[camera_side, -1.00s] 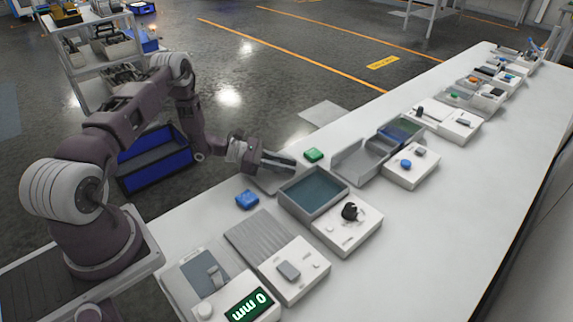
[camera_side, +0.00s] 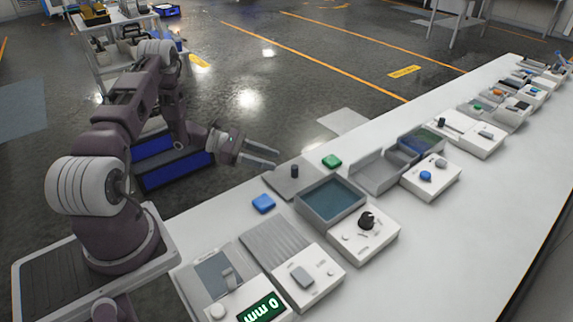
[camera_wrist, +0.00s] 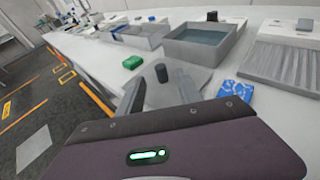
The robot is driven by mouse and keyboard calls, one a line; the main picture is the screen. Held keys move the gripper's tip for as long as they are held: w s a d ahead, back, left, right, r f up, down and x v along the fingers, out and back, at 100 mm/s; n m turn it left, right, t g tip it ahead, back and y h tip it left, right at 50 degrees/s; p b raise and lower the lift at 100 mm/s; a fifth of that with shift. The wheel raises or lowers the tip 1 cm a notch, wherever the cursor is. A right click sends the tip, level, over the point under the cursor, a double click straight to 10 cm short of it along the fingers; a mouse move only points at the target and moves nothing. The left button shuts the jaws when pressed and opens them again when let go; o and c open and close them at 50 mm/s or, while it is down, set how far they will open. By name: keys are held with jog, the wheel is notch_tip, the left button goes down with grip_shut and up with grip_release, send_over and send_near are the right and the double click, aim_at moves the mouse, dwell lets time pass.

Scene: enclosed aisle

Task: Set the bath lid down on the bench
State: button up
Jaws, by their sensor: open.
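The bath lid (camera_side: 280,182), a flat grey plate with a dark upright knob (camera_side: 294,171), lies on the bench (camera_side: 215,226) near the edge on my arm's side. It is beside the open bath (camera_side: 345,209), which holds blue-green liquid. My gripper (camera_side: 277,159) is open and empty, a little left of the knob and apart from it in the side view. In the wrist view the knob (camera_wrist: 161,73) stands ahead, between the two fingers, which partly hide the lid (camera_wrist: 193,76).
A green block (camera_side: 331,161) and a blue block (camera_side: 263,204) lie on either side of the lid. A grey ribbed unit (camera_side: 262,240), a box with a black dial (camera_side: 374,241) and a grey tray (camera_side: 372,180) stand near. Bare bench lies at right.

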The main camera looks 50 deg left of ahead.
jog(key=s+d+r+m+g, duration=0.2)
jog(key=d+r+m+g, duration=0.3)
jog(key=d+r, duration=0.4)
jog(key=s+d+r+m+g, duration=0.25)
jog(key=d+r+m, duration=0.4)
jog(key=r, duration=0.35)
jog(key=s+d+r+m+g+y, duration=0.2)
jog(key=s+d+r+m+y, duration=0.4)
jog(key=s+m, duration=0.25)
jog(key=s+r+m+t+y, duration=0.2)
jog(key=s+m, duration=0.1)
jog(key=s, duration=0.3)
jog(key=s+a+r+m+t+y, duration=0.1)
jog(key=s+m+t+y, duration=0.1)
jog(key=s+m, duration=0.2)
jog(key=s, duration=0.2)
jog(key=shift+s+r+t, duration=0.35)
jog(key=shift+s+r, duration=0.05)
